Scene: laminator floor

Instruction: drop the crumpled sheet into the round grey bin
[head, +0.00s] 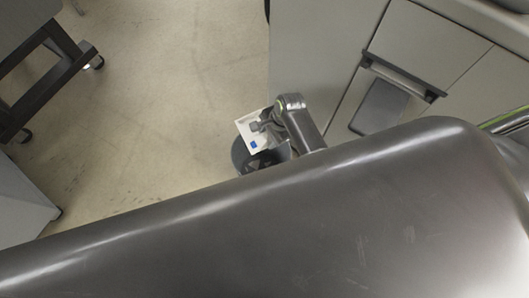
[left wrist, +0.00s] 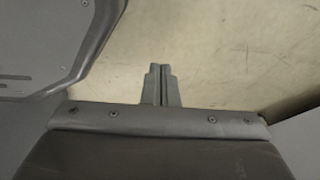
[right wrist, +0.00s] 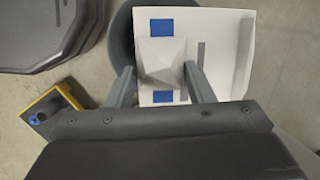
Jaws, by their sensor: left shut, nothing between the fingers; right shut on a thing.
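The crumpled sheet (right wrist: 225,55) is white with blue squares and a grey strip, and bends up to a faceted peak in its middle. My right gripper (right wrist: 161,87) is shut on that peak, one finger on each side. The sheet (head: 243,127) also shows at my right gripper (head: 262,128) in the head view. The round grey bin (head: 240,158) shows partly below the sheet; its dark rim (right wrist: 122,35) is mostly covered by the sheet in the right wrist view. My left gripper (left wrist: 161,85) is shut and empty, over bare floor.
Grey cabinets (head: 310,50) with a recessed handle stand right of the bin. A dark wheeled stand (head: 50,70) is at the far left. A yellow and grey block with a blue knob (right wrist: 52,106) lies left of my right gripper. The floor (head: 170,90) between is clear.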

